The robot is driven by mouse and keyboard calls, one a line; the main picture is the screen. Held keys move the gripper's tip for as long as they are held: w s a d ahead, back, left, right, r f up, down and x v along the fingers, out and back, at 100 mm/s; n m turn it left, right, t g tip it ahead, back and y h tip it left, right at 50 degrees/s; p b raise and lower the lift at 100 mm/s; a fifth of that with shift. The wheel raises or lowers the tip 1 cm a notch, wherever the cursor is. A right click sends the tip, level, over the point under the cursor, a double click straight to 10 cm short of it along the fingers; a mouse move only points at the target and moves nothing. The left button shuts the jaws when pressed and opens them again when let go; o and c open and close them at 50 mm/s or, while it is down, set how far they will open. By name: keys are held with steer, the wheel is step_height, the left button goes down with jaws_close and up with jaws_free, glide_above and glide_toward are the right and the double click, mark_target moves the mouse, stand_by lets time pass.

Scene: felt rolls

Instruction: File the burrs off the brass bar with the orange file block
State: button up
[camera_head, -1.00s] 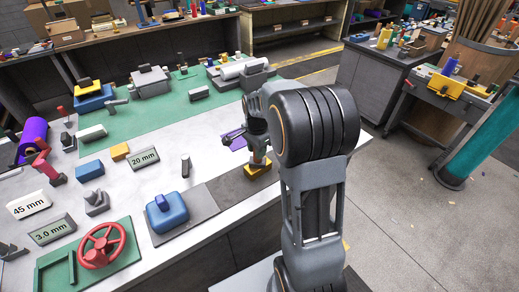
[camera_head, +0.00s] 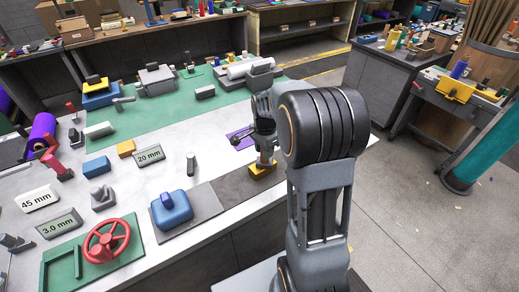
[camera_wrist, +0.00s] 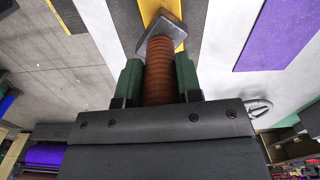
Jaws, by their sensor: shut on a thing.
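My gripper (camera_head: 265,154) points down over the dark grey mat at the bench's front edge. In the wrist view its green fingers (camera_wrist: 159,80) are shut on the ribbed orange-brown grip of the file block (camera_wrist: 159,62). A grey plate shows at the grip's far end. A yellow brass bar (camera_wrist: 157,10) runs beyond that plate, and it shows below my gripper in the head view (camera_head: 262,173). The plate overlaps the bar in the picture; I cannot tell whether they touch. Burrs are too small to make out.
A blue block with a rounded top (camera_head: 172,209) stands left of my gripper. A red handwheel (camera_head: 106,242) and a 20 mm label (camera_head: 150,155) are farther left. A purple sheet (camera_head: 241,137) lies close behind my gripper. The floor at right is open.

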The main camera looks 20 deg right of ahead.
steer(key=shift+s+d, duration=0.15)
steer(key=shift+d, duration=0.05)
steer(key=shift+a, duration=0.15)
steer(key=shift+w+a+f, duration=0.1)
steer(key=shift+w+a, duration=0.5)
steer(key=shift+a, duration=0.25)
steer(key=shift+s+d, duration=0.15)
steer(key=shift+d+r+p, duration=0.15)
steer(key=shift+r+p, duration=0.5)
steer(key=shift+r, duration=0.2)
